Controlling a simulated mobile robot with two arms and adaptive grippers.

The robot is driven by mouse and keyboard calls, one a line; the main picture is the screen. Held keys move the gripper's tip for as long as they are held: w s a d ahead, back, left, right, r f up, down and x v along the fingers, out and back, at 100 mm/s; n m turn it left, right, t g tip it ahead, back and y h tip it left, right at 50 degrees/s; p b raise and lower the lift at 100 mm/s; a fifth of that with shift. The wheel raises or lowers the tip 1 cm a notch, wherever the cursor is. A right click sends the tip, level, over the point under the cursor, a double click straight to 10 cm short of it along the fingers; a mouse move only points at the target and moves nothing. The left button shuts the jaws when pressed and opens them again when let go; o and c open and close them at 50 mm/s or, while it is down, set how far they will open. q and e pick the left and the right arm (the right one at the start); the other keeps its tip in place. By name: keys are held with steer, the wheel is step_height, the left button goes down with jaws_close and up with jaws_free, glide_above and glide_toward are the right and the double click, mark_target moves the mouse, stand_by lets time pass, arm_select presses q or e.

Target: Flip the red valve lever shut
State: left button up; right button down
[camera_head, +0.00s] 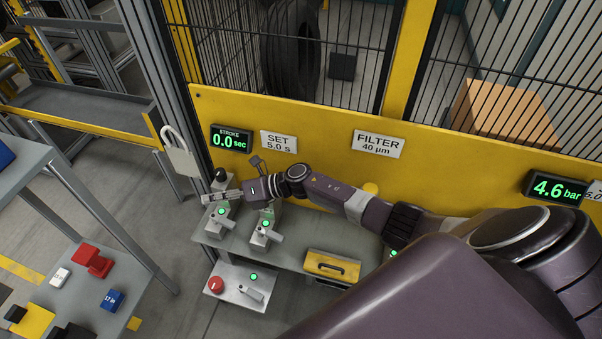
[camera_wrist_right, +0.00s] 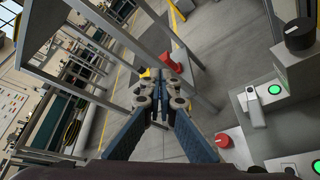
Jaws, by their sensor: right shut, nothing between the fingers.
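I cannot make out a red valve lever in either view; my right arm covers part of the bench. Pale levers with green lights show on the bench: one unit on the left (camera_head: 222,211), one in the middle (camera_head: 265,233) and one on the lower plate (camera_head: 252,291). My right gripper (camera_head: 207,197) points left, just above the left unit. In the right wrist view its fingers (camera_wrist_right: 163,82) are closed together with nothing between them. A round red button (camera_head: 215,284) sits on the lower plate and also shows in the wrist view (camera_wrist_right: 223,140). My left gripper is not in view.
A yellow panel and mesh fence stand behind the bench (camera_head: 325,232), with a "0.0 sec" display (camera_head: 231,139) and a "4.6 bar" display (camera_head: 555,188). A side table (camera_head: 130,275) holds coloured blocks. Open floor lies between.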

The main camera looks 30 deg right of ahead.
arm_select(q)
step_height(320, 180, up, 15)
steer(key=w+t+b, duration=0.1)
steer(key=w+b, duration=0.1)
steer(key=b, duration=0.9)
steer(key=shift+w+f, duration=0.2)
arm_select(e)
steer(key=d+r+n+g+h, duration=0.2)
steer(key=d+r+n+h, duration=0.2)
steer(key=d+n+h, duration=0.3)
steer(key=s+d+r+n+g+h, duration=0.1)
steer(key=d+r+n+g+h, duration=0.2)
steer(key=d+n, duration=1.4)
steer(key=d+r+h, duration=0.2)
steer(key=d+h, duration=0.3)
steer(key=shift+s+n+g, duration=0.15)
steer(key=shift+n+g, duration=0.15)
